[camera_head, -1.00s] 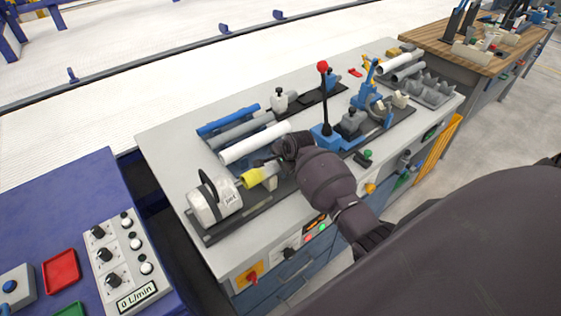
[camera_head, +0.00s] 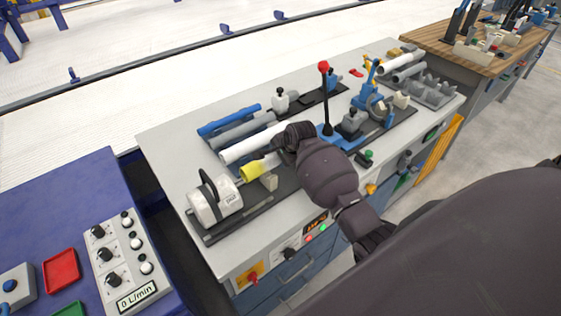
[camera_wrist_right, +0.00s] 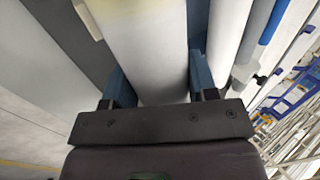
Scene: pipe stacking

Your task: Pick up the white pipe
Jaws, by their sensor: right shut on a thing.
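My right gripper (camera_head: 284,152) is shut on a white pipe (camera_wrist_right: 148,45), which fills the space between its two fingers in the right wrist view. In the head view the hand hides most of this pipe; a short white stretch shows beside a yellow sleeve (camera_head: 254,169), next to the white drum-shaped unit (camera_head: 215,200). The held pipe seems raised a little above the dark fixture. Another white pipe (camera_head: 246,146) lies just behind, also in the wrist view (camera_wrist_right: 226,28). My left gripper is not in view.
A grey pipe (camera_head: 238,131) and a blue pipe (camera_head: 229,119) lie behind the white one. A beige block (camera_head: 269,182) stands on the fixture below the hand. A red-knobbed lever (camera_head: 326,105) and a blue press (camera_head: 366,92) stand close on the right.

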